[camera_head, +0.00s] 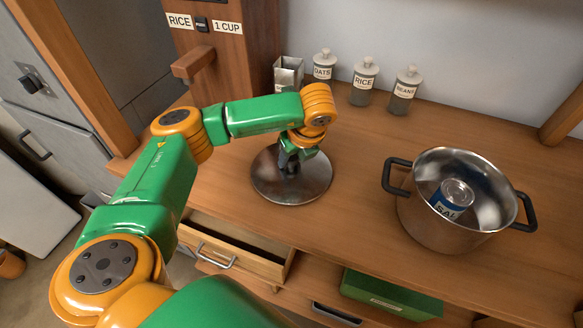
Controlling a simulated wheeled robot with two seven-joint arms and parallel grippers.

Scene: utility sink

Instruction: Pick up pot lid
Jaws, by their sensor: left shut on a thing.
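The pot lid (310,185) is a round, dark metal disc at the middle of the wooden counter. My left gripper (289,168) reaches down over its centre and is shut on it, at the knob, which the fingers hide. The lid looks level and at or very near the counter top; I cannot tell whether it touches. The steel pot (445,226) stands uncovered to the right, with two dark handles. A can with a blue label (453,199) is inside it. My right gripper is not in view.
Jars labelled oats (324,67), rice (363,82) and beans (405,90) stand along the wall beside a metal container (288,74). A wooden rice dispenser (221,40) is at the back left. An open drawer (236,249) juts out below the counter. A green box (390,295) is underneath.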

